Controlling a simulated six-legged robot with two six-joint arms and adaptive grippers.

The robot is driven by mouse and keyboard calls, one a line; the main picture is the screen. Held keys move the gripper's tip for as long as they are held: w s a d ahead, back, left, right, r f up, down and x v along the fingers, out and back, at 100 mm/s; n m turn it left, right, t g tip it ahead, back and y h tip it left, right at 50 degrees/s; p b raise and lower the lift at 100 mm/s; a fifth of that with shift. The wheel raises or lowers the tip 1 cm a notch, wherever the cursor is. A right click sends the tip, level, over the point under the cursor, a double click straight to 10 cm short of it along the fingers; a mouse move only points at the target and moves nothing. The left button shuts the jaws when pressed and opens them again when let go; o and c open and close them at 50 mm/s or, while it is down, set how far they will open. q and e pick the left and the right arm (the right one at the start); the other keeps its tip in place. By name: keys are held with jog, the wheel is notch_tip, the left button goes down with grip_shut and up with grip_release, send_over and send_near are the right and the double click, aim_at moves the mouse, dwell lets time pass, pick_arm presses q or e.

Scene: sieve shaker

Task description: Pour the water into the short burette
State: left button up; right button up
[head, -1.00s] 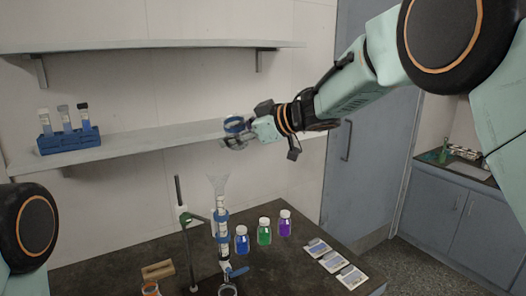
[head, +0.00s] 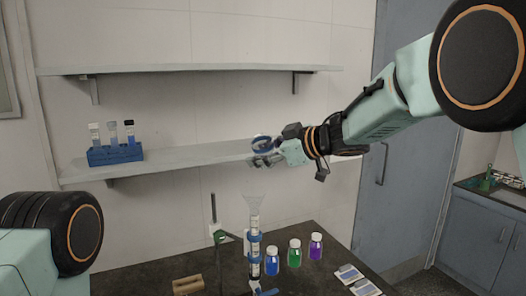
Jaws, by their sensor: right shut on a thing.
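The burette (head: 254,246) stands upright in blue clamps at the back of the dark bench, with a clear funnel (head: 254,207) in its top. My right gripper (head: 266,158) is shut on a small glass vessel with a blue band (head: 262,143), held in the air above the funnel and slightly to its right. The vessel is small and partly hidden by the fingers; I cannot tell whether water is in it or how far it is tilted. My left arm shows only at the lower left; its gripper is out of view.
A stand rod (head: 214,220) rises left of the burette. Blue (head: 272,263), green (head: 295,255) and purple (head: 316,247) bottles stand to its right. A wooden block (head: 188,285) lies front left. A blue tube rack (head: 115,154) sits on the lower shelf (head: 190,160).

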aim_at(273, 166)
jog(key=shift+w+d+f, duration=0.1)
jog(key=shift+w+f, duration=0.3)
jog(key=shift+f, duration=0.25)
jog(key=shift+s+f, duration=0.1)
jog(key=shift+f, duration=0.05)
jog(key=shift+s+n, duration=0.15)
jog(key=shift+n, duration=0.15)
jog(key=shift+w+f+t, duration=0.3)
jog(key=shift+f, duration=0.45)
jog(key=shift+s+f+n+t+h, duration=0.15)
jog(key=shift+n+t+h, duration=0.2)
jog(key=shift+n, duration=0.55)
jog(key=shift+w+d+f+n+t, duration=0.15)
jog(key=shift+w+n+t, duration=0.1)
jog(key=shift+n+t, duration=0.4)
jog(key=shift+b, duration=0.35)
jog(key=shift+s+n, duration=0.15)
jog(key=shift+n, duration=0.1)
